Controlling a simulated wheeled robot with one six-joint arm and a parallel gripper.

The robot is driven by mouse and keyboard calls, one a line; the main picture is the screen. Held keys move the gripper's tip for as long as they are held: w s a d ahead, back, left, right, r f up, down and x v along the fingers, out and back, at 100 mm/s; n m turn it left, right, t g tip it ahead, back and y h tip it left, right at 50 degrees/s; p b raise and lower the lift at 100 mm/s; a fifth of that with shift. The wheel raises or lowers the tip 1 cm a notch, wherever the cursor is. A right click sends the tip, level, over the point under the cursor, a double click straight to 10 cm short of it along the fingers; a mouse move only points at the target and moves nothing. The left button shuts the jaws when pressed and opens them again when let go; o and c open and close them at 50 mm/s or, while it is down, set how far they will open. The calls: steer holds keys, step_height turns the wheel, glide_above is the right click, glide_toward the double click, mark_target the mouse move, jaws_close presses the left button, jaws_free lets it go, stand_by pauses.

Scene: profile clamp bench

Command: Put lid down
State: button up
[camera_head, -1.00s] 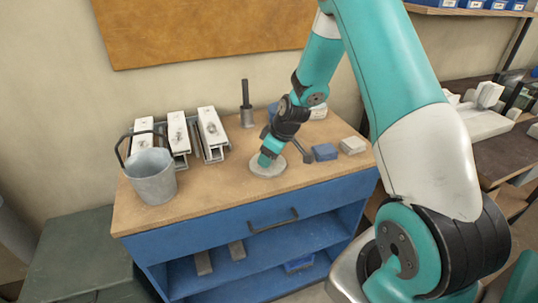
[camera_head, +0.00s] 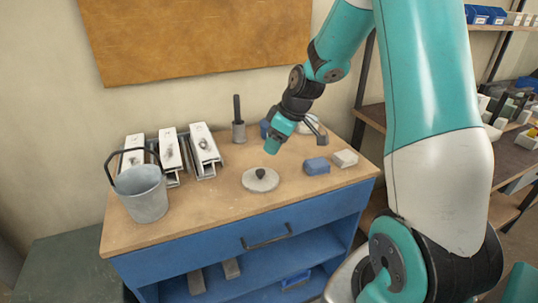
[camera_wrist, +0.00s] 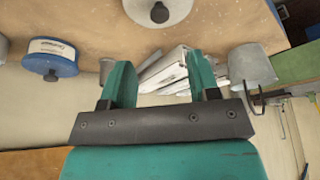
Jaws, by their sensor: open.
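The lid (camera_head: 255,183), a round pale grey disc with a dark knob, lies flat on the wooden bench top near its middle. It also shows at the top edge of the wrist view (camera_wrist: 172,8), partly cut off. My gripper (camera_head: 272,146) is above and behind the lid, apart from it. In the wrist view its two teal fingers (camera_wrist: 160,85) are spread with nothing between them.
A grey bucket (camera_head: 142,197) stands at the bench's left. Several clamps (camera_head: 168,152) lie behind it. A dark-handled tool (camera_head: 238,130) stands at the back. The front middle is clear.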

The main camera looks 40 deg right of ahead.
steer(key=s+a+r+y, duration=0.1)
steer(key=s+a+r, duration=0.15)
steer(key=a, duration=0.35)
steer(key=s+a+r, duration=0.2)
steer(key=a+r, duration=0.1)
steer(key=a, duration=0.3)
steer(key=s+a+r+g, duration=0.2)
steer(key=s+a, duration=0.5)
steer(key=s, duration=0.2)
steer(key=s+a+r+n+g+y, duration=0.1)
steer(key=s+a+r, duration=0.2)
steer(key=s+a, duration=0.4)
steer(key=s, duration=0.3)
steer(key=shift+s+a+r+g, duration=0.25)
steer(key=shift+s+a+g, duration=0.05)
steer(key=shift+g, duration=0.1)
